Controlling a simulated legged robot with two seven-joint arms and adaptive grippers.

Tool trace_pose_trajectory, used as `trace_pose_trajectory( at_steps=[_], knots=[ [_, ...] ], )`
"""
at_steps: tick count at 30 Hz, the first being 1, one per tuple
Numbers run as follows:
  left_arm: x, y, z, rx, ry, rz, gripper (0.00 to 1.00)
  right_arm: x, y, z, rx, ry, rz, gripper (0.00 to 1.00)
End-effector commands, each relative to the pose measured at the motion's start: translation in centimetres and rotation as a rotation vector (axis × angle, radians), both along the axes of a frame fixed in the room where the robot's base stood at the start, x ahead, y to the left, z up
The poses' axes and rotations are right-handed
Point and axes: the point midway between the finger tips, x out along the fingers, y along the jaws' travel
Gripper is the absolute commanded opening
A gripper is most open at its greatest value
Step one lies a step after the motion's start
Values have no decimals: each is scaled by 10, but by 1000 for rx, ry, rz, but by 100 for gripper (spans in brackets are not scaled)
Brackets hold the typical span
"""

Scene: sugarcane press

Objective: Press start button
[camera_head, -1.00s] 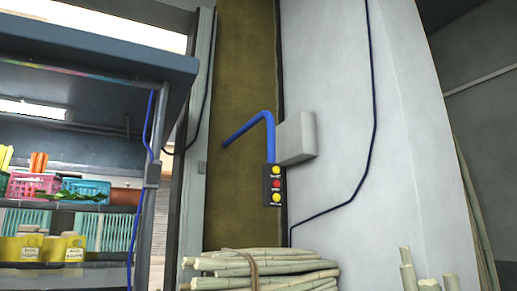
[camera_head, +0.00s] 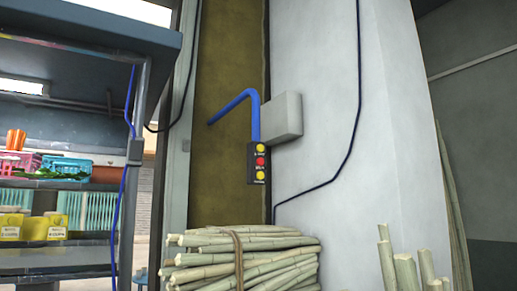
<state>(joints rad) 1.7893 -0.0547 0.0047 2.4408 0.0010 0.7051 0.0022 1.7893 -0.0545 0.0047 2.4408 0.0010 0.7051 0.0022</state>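A small black control box (camera_head: 251,173) hangs at the end of a blue pipe (camera_head: 255,115) near the middle of the view. It has a yellow button at the top (camera_head: 261,149), a red button in the middle (camera_head: 260,161) and a yellow button at the bottom (camera_head: 260,175). Small labels sit by the buttons but are too small to read. Neither of my grippers is in view.
More cane stalks (camera_head: 406,270) stand at the lower right. A shelf unit (camera_head: 70,185) with baskets and yellow containers is on the left. A grey box (camera_head: 284,118) is on the white wall (camera_head: 315,60).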

Motion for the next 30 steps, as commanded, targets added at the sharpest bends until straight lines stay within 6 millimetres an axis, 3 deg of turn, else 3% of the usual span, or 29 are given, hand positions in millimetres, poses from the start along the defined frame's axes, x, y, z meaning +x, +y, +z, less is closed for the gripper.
trace_pose_trajectory(
  at_steps=[11,15,16,30],
  knots=[
    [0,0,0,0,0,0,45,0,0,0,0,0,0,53],
    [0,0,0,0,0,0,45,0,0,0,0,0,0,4],
    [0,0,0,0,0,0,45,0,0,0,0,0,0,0],
    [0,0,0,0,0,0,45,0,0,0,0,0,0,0]
  ],
)
